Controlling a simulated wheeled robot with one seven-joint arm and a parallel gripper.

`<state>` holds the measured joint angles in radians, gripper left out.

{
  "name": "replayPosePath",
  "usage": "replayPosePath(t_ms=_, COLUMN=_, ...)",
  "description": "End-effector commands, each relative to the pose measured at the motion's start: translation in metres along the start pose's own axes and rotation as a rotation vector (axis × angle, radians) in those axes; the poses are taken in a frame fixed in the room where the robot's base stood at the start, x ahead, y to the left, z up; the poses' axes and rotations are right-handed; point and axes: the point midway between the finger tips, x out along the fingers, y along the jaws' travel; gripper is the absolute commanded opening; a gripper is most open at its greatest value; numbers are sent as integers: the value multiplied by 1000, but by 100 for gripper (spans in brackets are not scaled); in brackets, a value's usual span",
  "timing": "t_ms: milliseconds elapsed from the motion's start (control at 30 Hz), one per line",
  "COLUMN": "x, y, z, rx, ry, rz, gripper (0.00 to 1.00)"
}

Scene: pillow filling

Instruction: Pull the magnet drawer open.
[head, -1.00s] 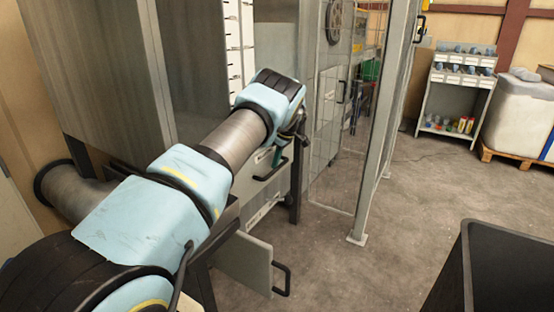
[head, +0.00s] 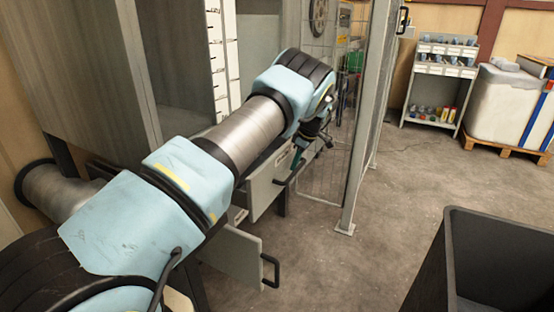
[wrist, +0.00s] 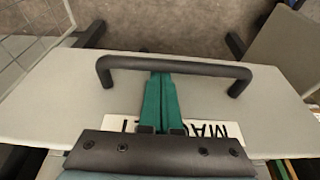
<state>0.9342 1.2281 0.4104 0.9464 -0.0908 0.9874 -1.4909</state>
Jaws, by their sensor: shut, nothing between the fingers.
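The magnet drawer (head: 262,190) has a light grey front, which stands out from the cabinet in the head view. In the wrist view, its front (wrist: 65,100) fills the middle and bears an upside-down white label (wrist: 205,128) starting "MAG", partly covered by my gripper. Its black bar handle (wrist: 205,67) runs across the top. My gripper (wrist: 160,78) has its green fingers shut together, with nothing between them. The fingertips meet the handle bar and seem to reach in behind it; the very tips are hidden. My gripper is small in the head view (head: 298,160).
A lower grey drawer (head: 235,255) with a black handle (head: 271,270) also stands out. A mesh fence post (head: 366,120) is close to the right of my wrist. A black bin (head: 440,260) is at lower right. Floor (head: 350,270) between is clear.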

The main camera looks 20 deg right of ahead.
Motion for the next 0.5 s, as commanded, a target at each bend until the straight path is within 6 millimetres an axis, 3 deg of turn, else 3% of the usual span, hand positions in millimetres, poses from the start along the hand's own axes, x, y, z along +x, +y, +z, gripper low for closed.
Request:
replayPosePath(t_ms=33, x=-5, y=0, z=17, rx=6, ry=-2, rz=2, gripper=0)
replayPosePath(t_ms=200, x=-18, y=1, z=60, rx=6, ry=-2, rz=2, gripper=0)
replayPosePath(t_ms=500, x=-36, y=1, z=116, rx=3, ry=-1, rz=1, gripper=0)
